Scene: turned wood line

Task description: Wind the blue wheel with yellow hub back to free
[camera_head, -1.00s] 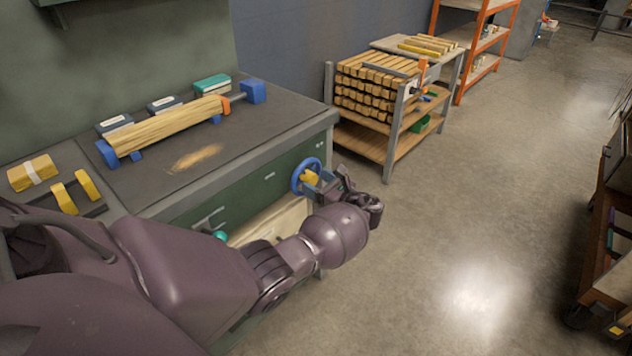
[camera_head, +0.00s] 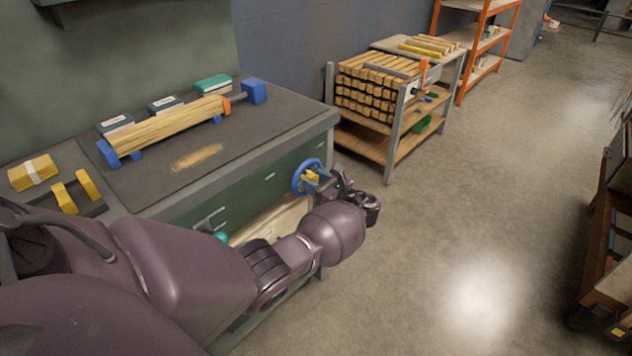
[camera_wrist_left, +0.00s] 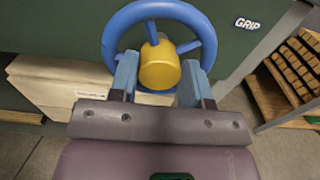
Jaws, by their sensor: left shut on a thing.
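The blue wheel (camera_head: 299,178) with its yellow hub (camera_head: 311,177) is mounted on the green front of the bench, near its right end. In the left wrist view the blue wheel (camera_wrist_left: 113,29) stands upright with spokes, and the yellow hub (camera_wrist_left: 160,66) sticks out toward the camera. My left gripper (camera_head: 319,181) is at the hub. In the left wrist view its blue fingers (camera_wrist_left: 159,78) stand on either side of the hub and are shut on it. My right gripper is not in view.
The bench top (camera_head: 240,135) carries a wooden blank (camera_head: 168,125) between blue holders. A rack of wood strips (camera_head: 382,80) stands right of the bench. A word plate (camera_wrist_left: 247,23) is right of the wheel. Open floor lies to the right.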

